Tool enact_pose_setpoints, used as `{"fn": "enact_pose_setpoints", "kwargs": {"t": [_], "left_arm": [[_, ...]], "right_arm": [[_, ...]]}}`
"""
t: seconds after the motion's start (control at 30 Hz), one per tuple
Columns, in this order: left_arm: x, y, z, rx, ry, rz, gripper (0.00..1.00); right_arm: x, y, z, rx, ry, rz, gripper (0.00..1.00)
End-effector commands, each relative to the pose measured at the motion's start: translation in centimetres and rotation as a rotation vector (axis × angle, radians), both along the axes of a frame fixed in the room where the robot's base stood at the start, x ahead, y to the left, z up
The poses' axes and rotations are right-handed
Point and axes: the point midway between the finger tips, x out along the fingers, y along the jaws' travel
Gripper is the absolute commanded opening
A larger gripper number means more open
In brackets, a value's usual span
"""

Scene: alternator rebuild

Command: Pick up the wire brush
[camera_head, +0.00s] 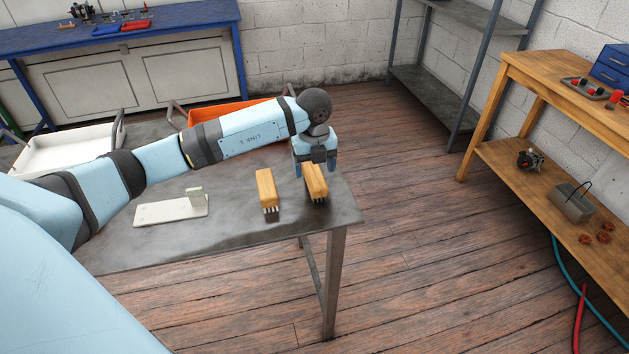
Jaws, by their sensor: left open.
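The left-hand brush (266,188) stands apart from my gripper. The right-hand brush (317,184) is close to the table's right edge. They look alike, and I cannot tell which one is the wire brush. My left gripper (314,167) points down at the far end of the right-hand brush, with its jaws open. Whether the fingers touch that brush is not clear. My right gripper is out of view.
A pale flat plate with an upright block (170,211) lies left of the brushes. A white tray (66,150) and an orange tray (208,113) are behind my arm. A wooden shelf bench (520,170) stands at right, with open floor between.

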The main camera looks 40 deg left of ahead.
Motion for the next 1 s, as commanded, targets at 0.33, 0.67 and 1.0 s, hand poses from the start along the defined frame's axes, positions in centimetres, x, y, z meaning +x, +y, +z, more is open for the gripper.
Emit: {"fn": "enact_pose_setpoints", "kwargs": {"t": [0.33,0.67,1.0], "left_arm": [[-0.2,-0.1,-4.6,-0.001,0.002,-0.001,0.74],[-0.1,-0.1,-4.7,0.000,0.000,-0.001,0.47],[-0.1,-0.1,-4.6,-0.001,-0.001,-0.001,0.18]], "right_arm": [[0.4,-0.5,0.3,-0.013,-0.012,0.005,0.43],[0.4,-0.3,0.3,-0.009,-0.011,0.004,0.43],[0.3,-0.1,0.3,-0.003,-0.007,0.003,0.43]]}}
